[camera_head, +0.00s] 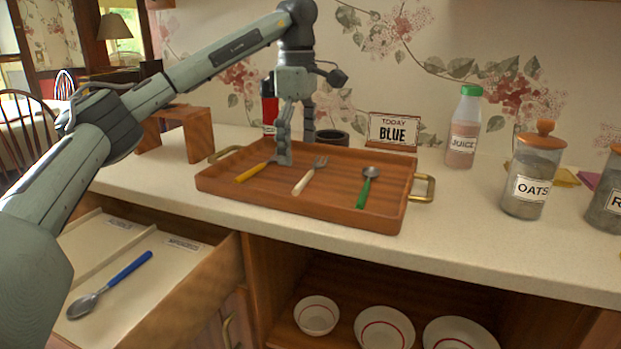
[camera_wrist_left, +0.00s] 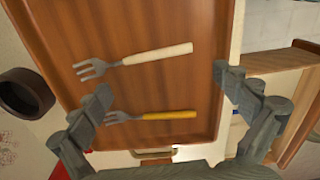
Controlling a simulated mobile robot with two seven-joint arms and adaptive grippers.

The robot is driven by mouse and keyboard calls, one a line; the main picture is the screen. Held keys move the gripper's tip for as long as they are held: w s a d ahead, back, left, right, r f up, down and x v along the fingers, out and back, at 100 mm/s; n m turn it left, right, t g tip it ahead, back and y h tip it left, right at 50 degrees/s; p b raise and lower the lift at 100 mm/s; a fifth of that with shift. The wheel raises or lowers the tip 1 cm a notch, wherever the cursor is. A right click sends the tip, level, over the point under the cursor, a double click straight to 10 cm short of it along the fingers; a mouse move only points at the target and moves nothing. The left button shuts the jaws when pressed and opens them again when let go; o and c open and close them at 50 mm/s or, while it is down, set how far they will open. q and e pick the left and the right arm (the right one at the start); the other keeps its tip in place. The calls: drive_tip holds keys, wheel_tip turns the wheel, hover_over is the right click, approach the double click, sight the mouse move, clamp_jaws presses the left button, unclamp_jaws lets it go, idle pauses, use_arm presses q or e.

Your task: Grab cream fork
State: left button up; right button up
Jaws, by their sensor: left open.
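The cream fork (camera_head: 303,184) lies on the wooden tray, between a yellow fork (camera_head: 251,173) and a green-handled spoon (camera_head: 367,189). Its metal tines point toward the back. In the left wrist view the cream fork (camera_wrist_left: 158,54) lies above the yellow fork (camera_wrist_left: 168,115). My left gripper (camera_head: 296,149) is open and empty over the back left part of the tray, by the yellow fork's head. In the left wrist view my left gripper (camera_wrist_left: 162,84) has its fingers spread, with the fingertips level with the gap between the two forks. My right gripper is not in view.
The tray (camera_head: 380,220) has a raised rim and brass handles. A sign reading BLUE (camera_head: 393,130), a juice bottle (camera_head: 464,128) and an oats jar (camera_head: 533,175) stand behind and right. A wooden stand (camera_head: 190,118) is left. An open drawer holds a blue spoon (camera_head: 120,274).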

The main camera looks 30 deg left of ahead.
sight(302, 178)
use_arm(q)
drive_tip(key=f, duration=0.4)
drive_tip(key=shift+d+f, duration=0.3)
drive_tip(key=shift+f, duration=0.05)
drive_tip(key=c, duration=1)
drive_tip(key=shift+r, duration=0.2)
drive_tip(key=shift+c, duration=0.2)
